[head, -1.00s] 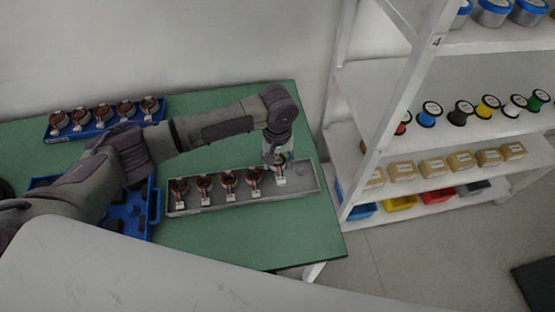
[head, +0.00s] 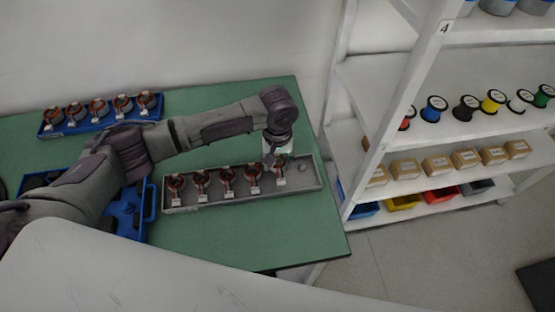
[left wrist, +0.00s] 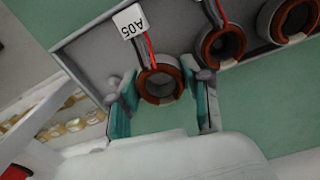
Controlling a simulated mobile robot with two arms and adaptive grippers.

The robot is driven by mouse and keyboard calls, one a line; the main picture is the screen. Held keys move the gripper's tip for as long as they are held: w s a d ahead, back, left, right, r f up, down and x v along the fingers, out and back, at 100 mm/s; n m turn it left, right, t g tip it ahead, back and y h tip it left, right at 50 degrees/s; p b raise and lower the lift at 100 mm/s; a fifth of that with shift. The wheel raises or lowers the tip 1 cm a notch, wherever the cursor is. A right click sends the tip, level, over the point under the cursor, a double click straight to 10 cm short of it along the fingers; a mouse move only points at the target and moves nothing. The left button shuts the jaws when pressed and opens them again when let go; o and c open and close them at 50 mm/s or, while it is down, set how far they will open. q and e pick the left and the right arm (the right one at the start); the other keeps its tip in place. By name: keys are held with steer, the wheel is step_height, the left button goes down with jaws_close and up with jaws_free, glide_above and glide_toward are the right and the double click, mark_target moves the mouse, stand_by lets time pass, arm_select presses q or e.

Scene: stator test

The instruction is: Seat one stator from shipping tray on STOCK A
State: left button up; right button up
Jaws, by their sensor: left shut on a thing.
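A long grey tray (head: 310,178) holds a row of several copper-wound stators (head: 227,177) with white tags. My left gripper (head: 274,157) is at the rightmost stator (head: 281,172). In the left wrist view, my left gripper's teal-padded fingers (left wrist: 161,98) are closed on both sides of this stator (left wrist: 160,86), whose tag reads A05. It is upright, in line with its neighbours; whether it rests on the tray floor cannot be told. A blue tray (head: 100,124) at the back left holds another row of several stators. My right gripper is not in view.
A blue bin (head: 152,203) stands left of the grey tray, partly hidden by my left arm. Green table (head: 260,235) is clear in front of the grey tray. A white shelf (head: 385,90) with spools, cardboard boxes and coloured bins stands close on the right.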

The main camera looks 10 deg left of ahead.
arm_select(q)
steer(key=shift+f, duration=0.85)
steer(key=shift+f, duration=0.25)
stand_by(0.3)
steer(key=o, duration=1.1)
steer(key=shift+c, duration=0.2)
steer(key=shift+r+p, duration=0.1)
steer(key=shift+p, duration=0.25)
steer(key=shift+r+p, duration=2.45)
steer(key=shift+p, duration=0.5)
steer(key=o, duration=0.6)
steer(key=shift+c, duration=0.2)
